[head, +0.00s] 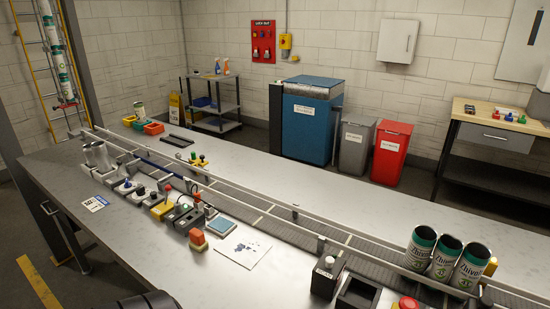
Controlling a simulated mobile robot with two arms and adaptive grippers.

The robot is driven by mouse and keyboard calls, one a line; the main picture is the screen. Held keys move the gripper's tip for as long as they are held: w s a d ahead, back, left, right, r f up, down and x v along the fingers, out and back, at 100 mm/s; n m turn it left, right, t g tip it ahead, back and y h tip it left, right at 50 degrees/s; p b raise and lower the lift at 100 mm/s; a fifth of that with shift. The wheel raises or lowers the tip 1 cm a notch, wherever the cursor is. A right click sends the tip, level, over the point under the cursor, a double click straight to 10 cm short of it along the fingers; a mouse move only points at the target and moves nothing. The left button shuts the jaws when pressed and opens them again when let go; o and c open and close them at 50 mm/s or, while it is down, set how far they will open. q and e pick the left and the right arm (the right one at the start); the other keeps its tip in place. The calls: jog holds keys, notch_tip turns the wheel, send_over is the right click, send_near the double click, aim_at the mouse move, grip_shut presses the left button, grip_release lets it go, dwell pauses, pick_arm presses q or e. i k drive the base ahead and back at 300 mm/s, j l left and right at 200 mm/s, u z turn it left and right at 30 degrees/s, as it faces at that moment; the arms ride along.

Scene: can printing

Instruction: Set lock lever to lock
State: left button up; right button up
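I cannot make out for certain which part is the lock lever. Several small devices with upright knobs stand in a row on the near side of the conveyor (262,215), among them a black-knobbed one (140,191) and a red-knobbed one (197,197). A yellow-based device (198,161) stands on the far side of the conveyor. On the back wall, a yellow switch box (285,43) hangs beside a red lock-out board (263,41). Neither of my grippers shows clearly. A dark rounded part at the bottom edge may be part of my arm.
Printed cans (442,258) stand at the right end of the conveyor, near a red button (408,303). An orange-topped block (197,237) and a blue pad (222,225) lie near a stained sheet (243,251). The table's front left (120,255) is mostly clear.

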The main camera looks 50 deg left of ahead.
aim_at(167, 188)
jog(key=u, duration=2.4)
jog(key=i+j+z, duration=0.15)
jog(key=j+z, duration=0.2)
jog(key=j, duration=0.55)
jog(key=i+j+z, duration=0.1)
jog(key=j+z, duration=0.2)
jog(key=j, duration=0.65)
jog(key=j+z, duration=0.35)
jog(key=j, duration=0.55)
